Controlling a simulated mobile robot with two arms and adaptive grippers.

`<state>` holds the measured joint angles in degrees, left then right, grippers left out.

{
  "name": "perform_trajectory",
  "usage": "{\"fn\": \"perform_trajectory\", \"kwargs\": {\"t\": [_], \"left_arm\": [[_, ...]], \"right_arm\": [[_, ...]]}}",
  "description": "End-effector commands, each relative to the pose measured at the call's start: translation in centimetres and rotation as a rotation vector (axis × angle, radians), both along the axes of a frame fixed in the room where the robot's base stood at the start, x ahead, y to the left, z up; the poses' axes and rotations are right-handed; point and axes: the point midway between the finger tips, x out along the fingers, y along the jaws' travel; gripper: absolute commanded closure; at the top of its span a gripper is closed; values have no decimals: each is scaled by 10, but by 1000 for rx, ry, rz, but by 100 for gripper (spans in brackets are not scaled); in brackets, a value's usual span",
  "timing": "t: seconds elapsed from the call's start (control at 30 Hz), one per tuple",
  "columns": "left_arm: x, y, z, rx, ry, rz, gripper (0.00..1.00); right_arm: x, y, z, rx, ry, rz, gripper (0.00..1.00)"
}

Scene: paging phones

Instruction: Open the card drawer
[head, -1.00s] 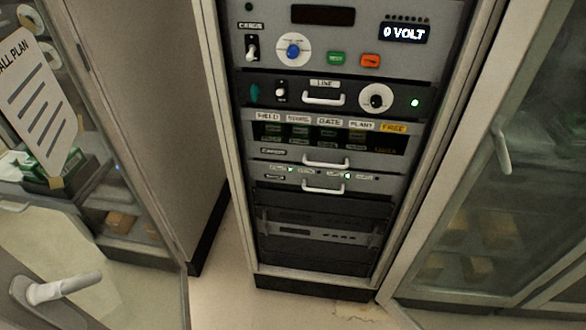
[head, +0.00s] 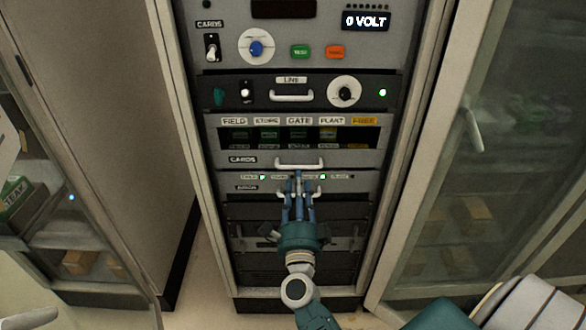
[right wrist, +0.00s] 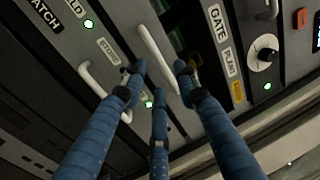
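The card drawer (head: 222,160) is the grey rack panel labelled CARDS, under the dark window row with FIELD, STORE, GATE and PLANT labels. It looks shut. Its white bar handle (head: 299,163) runs across its lower middle; it also shows in the right wrist view (right wrist: 152,50). My right gripper (head: 299,180) is raised in front of the rack, fingertips just below this handle in the head view. In the right wrist view its blue fingers (right wrist: 160,78) are spread, with the handle's bar running between them; contact cannot be told. My left gripper is not in view.
Below is a narrow panel with green lights and another white handle (right wrist: 88,82), close to my fingers. Above is the LINE panel with its own handle (head: 291,97) and a knob (head: 344,92). Glass cabinets (head: 500,150) flank the rack.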

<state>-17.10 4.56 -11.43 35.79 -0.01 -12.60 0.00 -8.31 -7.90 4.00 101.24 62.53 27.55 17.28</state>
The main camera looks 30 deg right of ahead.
Motion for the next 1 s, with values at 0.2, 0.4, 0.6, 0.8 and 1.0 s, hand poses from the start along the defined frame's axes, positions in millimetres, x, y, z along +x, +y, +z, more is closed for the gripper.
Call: {"fn": "perform_trajectory", "kwargs": {"t": [0.2,0.4,0.6,0.8,1.0], "left_arm": [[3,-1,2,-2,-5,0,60],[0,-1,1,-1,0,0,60],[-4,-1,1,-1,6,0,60],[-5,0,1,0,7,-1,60],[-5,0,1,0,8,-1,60]], "right_arm": [[34,-20,8,-3,0,2,70],[49,-30,12,-4,1,2,70],[52,-31,11,-2,3,2,70],[52,-31,11,-2,3,2,84],[52,-31,12,-3,2,2,100]]}}
